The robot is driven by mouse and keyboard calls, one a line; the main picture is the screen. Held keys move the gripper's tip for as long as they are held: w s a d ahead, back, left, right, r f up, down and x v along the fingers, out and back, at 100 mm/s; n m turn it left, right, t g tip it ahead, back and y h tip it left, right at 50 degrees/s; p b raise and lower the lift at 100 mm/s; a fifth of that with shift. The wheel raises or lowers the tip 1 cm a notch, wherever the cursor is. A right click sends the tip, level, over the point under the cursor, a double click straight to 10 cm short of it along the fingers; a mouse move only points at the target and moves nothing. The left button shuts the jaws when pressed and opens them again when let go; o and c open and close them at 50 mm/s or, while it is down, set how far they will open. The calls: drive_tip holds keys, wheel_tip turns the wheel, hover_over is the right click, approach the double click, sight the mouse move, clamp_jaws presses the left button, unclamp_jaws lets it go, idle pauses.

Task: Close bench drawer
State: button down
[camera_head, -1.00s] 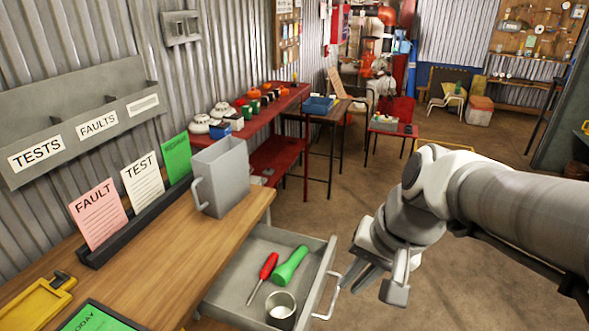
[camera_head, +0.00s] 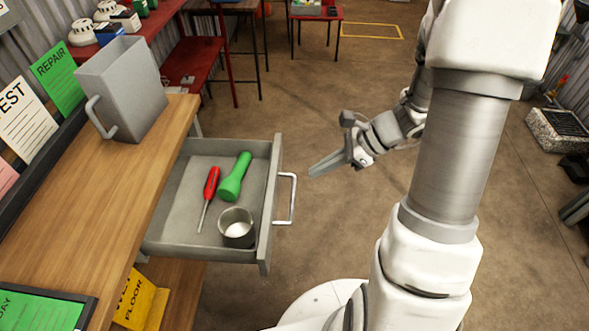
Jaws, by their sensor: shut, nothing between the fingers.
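The bench drawer (camera_head: 168,232) is pulled out from under the wooden bench (camera_head: 85,215). It holds a red screwdriver (camera_head: 209,188), a green torch-like tool (camera_head: 234,177) and a small metal cup (camera_head: 237,228). The drawer's bow handle (camera_head: 291,199) is on its front, facing right. My gripper (camera_head: 316,170) is shut and empty. It points left, and its tip is just to the right of the handle's upper end in the picture. I see a small gap between them and no clear contact.
A grey jug-like container (camera_head: 125,88) stands on the bench by the upright cards. A yellow sign (camera_head: 138,300) is below the bench edge. A red table (camera_head: 316,12) and a dark wooden table stand at the back.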

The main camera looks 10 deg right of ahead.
sight(277, 192)
drive_tip(key=b+x, duration=0.2)
drive_tip(key=x, duration=0.7)
drive_tip(key=shift+a+f+b, duration=0.25)
drive_tip(key=shift+f+b, duration=0.05)
drive_tip(key=shift+b, duration=0.05)
drive_tip(key=shift+a, duration=0.15)
